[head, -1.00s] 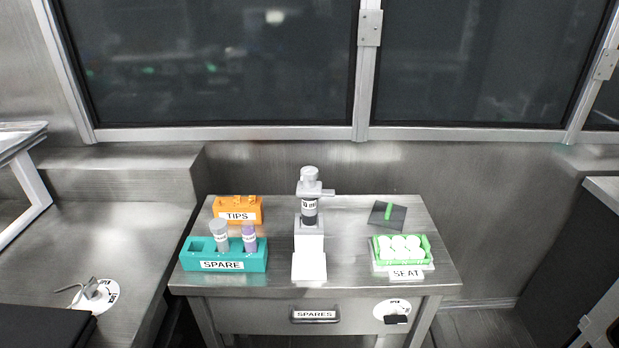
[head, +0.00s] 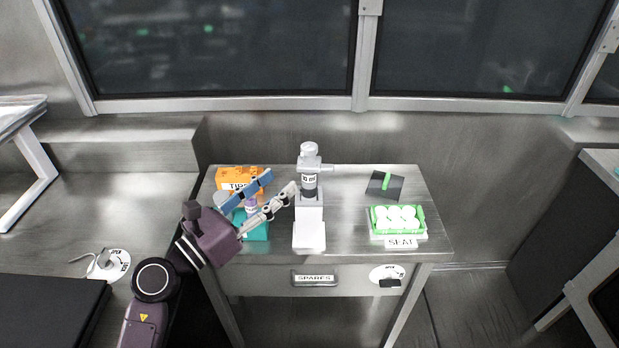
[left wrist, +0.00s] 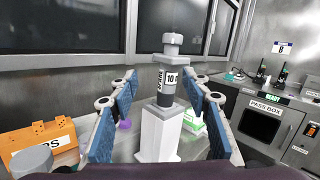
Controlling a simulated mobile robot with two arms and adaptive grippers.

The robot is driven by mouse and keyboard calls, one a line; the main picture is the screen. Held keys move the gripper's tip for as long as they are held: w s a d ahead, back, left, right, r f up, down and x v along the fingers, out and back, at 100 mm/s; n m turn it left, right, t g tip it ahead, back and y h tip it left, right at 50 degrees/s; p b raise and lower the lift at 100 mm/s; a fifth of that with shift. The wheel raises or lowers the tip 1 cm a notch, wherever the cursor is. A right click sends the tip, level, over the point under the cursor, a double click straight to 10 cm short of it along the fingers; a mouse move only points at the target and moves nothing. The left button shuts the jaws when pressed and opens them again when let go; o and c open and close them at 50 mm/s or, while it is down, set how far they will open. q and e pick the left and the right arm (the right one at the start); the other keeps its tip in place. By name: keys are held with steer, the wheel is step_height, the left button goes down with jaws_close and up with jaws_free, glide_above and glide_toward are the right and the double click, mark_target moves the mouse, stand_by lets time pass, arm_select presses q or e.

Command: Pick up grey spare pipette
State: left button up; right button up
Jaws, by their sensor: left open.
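The teal spare rack (head: 258,232) stands at the table's left front, largely hidden behind my left gripper (head: 281,184). The grey spare pipette's top (head: 221,198) shows just left of my gripper; a grey round top (left wrist: 30,161) at the left wrist view's lower left seems to be it. A purple pipette (head: 251,202) shows between my fingers in the head view. My left gripper is open and empty, above the rack, fingers pointing toward the back right. In the left wrist view, its blue-padded fingers (left wrist: 157,88) frame the stand beyond. My right gripper is not in view.
A white stand (head: 309,225) holding a grey-and-black pipette (head: 309,176) is close right of my fingertips. An orange tips box (head: 236,176) is behind the rack. A green tray of white balls (head: 398,218) and a dark plate (head: 384,185) are at the right.

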mark_target(304, 188)
arm_select(q)
steer(key=f+m, duration=0.1)
steer(key=d+f+g, duration=0.1)
steer(key=f+m+g, duration=0.1)
steer(key=shift+w+d+f+m, duration=0.15)
steer(key=shift+w+d+m, duration=0.05)
steer(key=shift+d+m, duration=0.1)
steer(key=p+x, duration=0.1)
steer(key=x, duration=0.5)
steer(key=shift+d+f+p, duration=0.2)
steer(key=shift+f+p, duration=0.05)
steer(key=shift+p, duration=0.1)
steer(key=shift+w+d+f, duration=0.1)
steer(key=shift+w+d, duration=0.25)
steer(key=c, duration=1.2)
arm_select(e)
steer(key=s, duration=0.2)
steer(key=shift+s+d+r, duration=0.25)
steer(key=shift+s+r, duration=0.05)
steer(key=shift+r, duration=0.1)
